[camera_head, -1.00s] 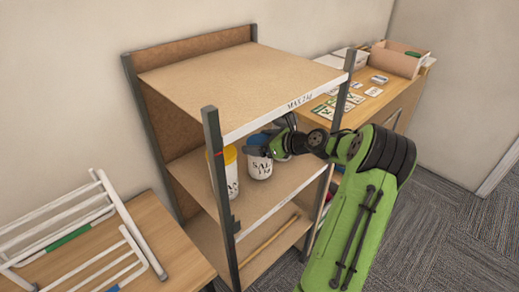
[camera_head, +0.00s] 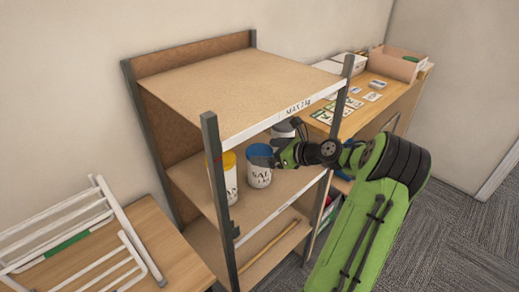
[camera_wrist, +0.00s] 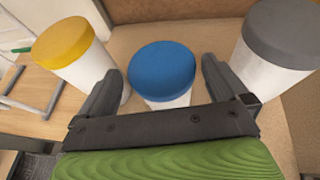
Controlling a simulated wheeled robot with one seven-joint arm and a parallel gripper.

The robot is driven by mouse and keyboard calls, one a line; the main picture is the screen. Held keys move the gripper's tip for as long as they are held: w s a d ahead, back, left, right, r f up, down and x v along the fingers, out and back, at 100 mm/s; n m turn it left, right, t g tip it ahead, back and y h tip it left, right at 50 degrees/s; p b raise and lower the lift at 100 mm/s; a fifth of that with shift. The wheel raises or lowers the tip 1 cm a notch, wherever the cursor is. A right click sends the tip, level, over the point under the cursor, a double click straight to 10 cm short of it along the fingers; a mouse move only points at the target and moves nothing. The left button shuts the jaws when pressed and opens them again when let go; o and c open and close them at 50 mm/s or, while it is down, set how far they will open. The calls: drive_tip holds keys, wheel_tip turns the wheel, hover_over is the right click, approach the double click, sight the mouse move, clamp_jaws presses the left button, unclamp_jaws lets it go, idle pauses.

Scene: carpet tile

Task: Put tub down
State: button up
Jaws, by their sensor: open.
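A white tub with a blue lid (camera_head: 259,166) stands upright on the middle shelf (camera_head: 239,209). My gripper (camera_head: 274,158) is at the tub's right side in the head view. In the wrist view the blue-lidded tub (camera_wrist: 162,78) stands between the two spread fingers of my gripper (camera_wrist: 160,88), with a gap visible on each side. The gripper is open. The lower part of the tub is hidden by my gripper in the wrist view.
A yellow-lidded tub (camera_wrist: 67,48) stands to the left and a grey-lidded tub (camera_wrist: 278,38) to the right. The rack's front post (camera_head: 222,198) and top shelf (camera_head: 235,88) bound the space. A drying rack (camera_head: 79,228) lies on the left table.

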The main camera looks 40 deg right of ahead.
drive_tip(key=p+v, duration=0.2)
drive_tip(key=v, duration=0.6)
